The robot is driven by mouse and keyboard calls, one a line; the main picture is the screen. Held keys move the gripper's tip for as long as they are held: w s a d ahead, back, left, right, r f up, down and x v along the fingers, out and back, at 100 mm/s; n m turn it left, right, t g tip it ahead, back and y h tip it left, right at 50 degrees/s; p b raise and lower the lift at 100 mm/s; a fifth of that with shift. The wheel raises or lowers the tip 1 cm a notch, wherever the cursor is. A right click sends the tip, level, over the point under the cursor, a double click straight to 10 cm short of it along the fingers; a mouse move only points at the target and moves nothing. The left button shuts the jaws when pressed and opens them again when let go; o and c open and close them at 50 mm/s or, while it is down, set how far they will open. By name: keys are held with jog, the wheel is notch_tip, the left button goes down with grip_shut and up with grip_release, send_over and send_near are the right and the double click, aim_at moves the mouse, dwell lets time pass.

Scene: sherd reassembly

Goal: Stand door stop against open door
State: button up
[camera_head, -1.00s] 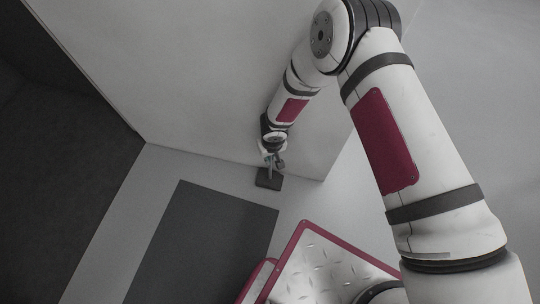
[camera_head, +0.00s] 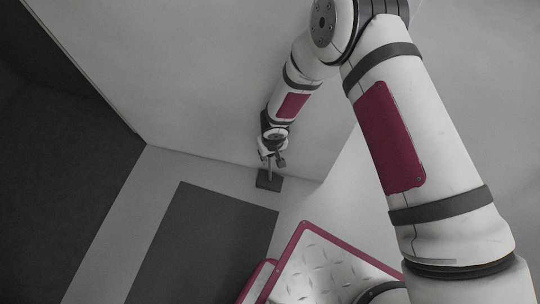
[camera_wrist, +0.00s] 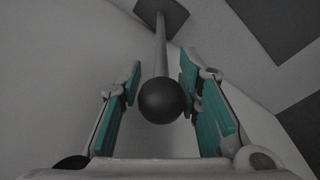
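The door stop has a dark square base (camera_head: 269,181), a thin pale rod (camera_wrist: 160,48) and a black ball (camera_wrist: 164,100) on top. Its base is on the floor at the foot of the large pale door panel (camera_head: 190,75); I cannot tell whether they touch. My gripper (camera_head: 271,160) is just above the base in the head view. The gripper is open and holds nothing.
A dark mat or panel (camera_head: 205,245) lies on the pale floor (camera_head: 110,215) in front of the door. A dark area (camera_head: 50,150) fills the left side. The floor right of the door looks clear.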

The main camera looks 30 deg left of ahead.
jog(key=r, duration=0.3)
jog(key=r+p, duration=0.1)
jog(key=r, duration=0.1)
jog(key=d+r+p, duration=0.1)
jog(key=r, duration=0.2)
jog(key=shift+s+r, duration=0.3)
jog(key=shift+a, duration=0.1)
